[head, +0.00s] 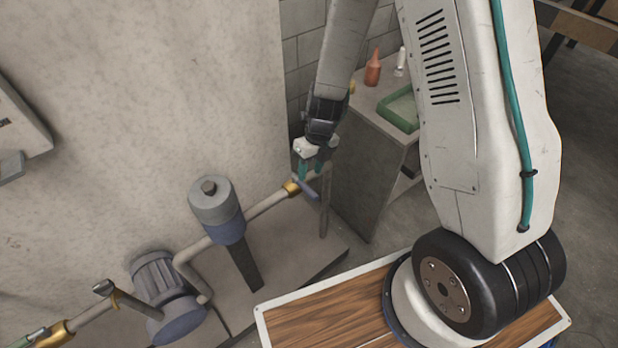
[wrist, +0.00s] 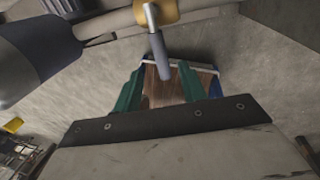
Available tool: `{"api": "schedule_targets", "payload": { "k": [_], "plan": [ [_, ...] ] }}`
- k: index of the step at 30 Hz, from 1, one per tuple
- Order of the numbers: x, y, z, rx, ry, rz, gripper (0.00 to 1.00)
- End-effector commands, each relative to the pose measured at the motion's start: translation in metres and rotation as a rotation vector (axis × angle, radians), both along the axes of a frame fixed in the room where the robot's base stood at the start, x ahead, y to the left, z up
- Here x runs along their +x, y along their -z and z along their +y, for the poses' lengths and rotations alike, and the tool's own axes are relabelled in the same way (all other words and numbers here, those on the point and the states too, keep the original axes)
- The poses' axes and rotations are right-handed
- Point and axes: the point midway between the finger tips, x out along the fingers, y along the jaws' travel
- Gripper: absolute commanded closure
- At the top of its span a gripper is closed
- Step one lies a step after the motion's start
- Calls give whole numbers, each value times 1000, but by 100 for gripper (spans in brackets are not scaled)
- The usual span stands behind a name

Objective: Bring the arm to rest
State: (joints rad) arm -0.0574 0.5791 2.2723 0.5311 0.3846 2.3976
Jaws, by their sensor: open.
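My gripper (head: 311,172) hangs from my arm in the head view, its green fingers pointing down close to a brass valve (head: 291,188) with a blue-grey lever handle (head: 306,189) on the pipe. Whether the fingers touch the handle I cannot tell.
A pipe (head: 266,204) runs left to a filter housing (head: 213,208) and a motor pump (head: 160,280). A grey cabinet (head: 366,170) with a green tray (head: 399,108) and an orange bottle (head: 373,68) stands behind my gripper. A wall (head: 150,100) fills the left.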

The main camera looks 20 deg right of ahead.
Motion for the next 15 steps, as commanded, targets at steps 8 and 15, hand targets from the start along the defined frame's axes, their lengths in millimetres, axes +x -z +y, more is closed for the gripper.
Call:
{"api": "schedule_targets", "payload": {
  "k": [8,15],
  "plan": [
    [1,-18,-3,0,0,1,59],
    [1,-18,-3,0,0,1,59]
  ]
}}
